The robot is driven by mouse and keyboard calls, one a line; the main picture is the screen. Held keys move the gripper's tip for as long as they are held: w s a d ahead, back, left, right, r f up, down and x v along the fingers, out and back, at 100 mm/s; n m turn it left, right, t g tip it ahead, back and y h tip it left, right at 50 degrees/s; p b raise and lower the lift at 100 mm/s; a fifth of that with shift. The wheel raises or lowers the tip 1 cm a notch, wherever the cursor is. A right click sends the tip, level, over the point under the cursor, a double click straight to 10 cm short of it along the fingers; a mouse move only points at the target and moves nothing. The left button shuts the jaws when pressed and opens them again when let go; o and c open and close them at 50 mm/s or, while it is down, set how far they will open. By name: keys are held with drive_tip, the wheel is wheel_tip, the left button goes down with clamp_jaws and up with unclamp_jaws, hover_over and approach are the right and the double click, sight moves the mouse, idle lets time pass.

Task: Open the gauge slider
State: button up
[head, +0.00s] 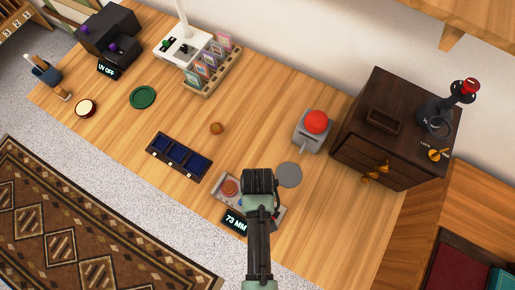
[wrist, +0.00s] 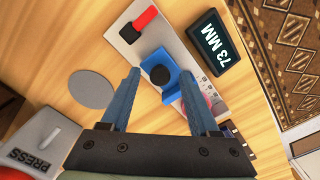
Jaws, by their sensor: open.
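The gauge is a silver plate (wrist: 133,45) with a display (wrist: 215,45) reading 73 MM beside it; in the head view the display (head: 235,222) stands at the plate's front edge. A blue slider (wrist: 180,85) with a round black knob (wrist: 159,75) sits on the plate in the wrist view. A red and black block (wrist: 138,25) is at the plate's upper end. My gripper (wrist: 160,73) is open, its fingertips on either side of the knob in the picture; contact cannot be told. In the head view my gripper (head: 258,183) hides much of the gauge.
A grey disc (head: 289,174) lies right of the gauge, and a red button box (head: 313,130) stands behind it. A dark tray (head: 177,156) lies to the left, with a small brown ball (head: 216,128) near it. A dark wooden cabinet (head: 385,140) stands at the right.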

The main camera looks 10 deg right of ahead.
drive_tip(key=shift+r, duration=0.15)
wheel_tip(320, 180, up, 13)
idle(0.4)
drive_tip(key=shift+f, duration=0.2)
